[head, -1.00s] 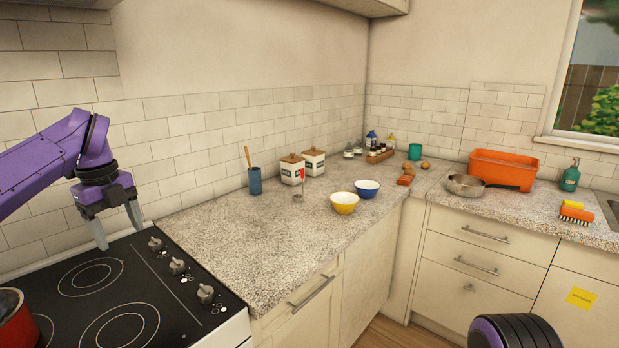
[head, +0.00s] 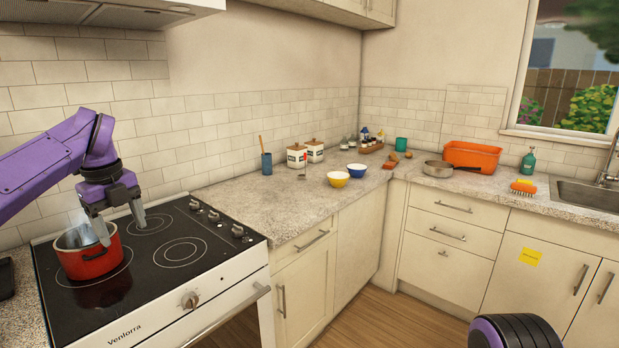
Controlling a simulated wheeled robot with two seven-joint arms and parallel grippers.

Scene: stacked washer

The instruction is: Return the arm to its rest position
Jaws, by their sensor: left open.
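My left arm comes in from the left, purple with a dark grey gripper. My left gripper (head: 121,230) is open, fingers pointing down, with nothing between them. It shows over the left part of the black stove top (head: 208,228). Its left finger overlaps the red pot (head: 88,263) in the picture; I cannot tell whether they touch. Of my right arm, only a purple and black part shows at the bottom right; the right gripper is out of view.
The range hood (head: 130,12) hangs above the stove. An orange tub (head: 472,155) and a pan stand farther right. Floor shows below the cabinets.

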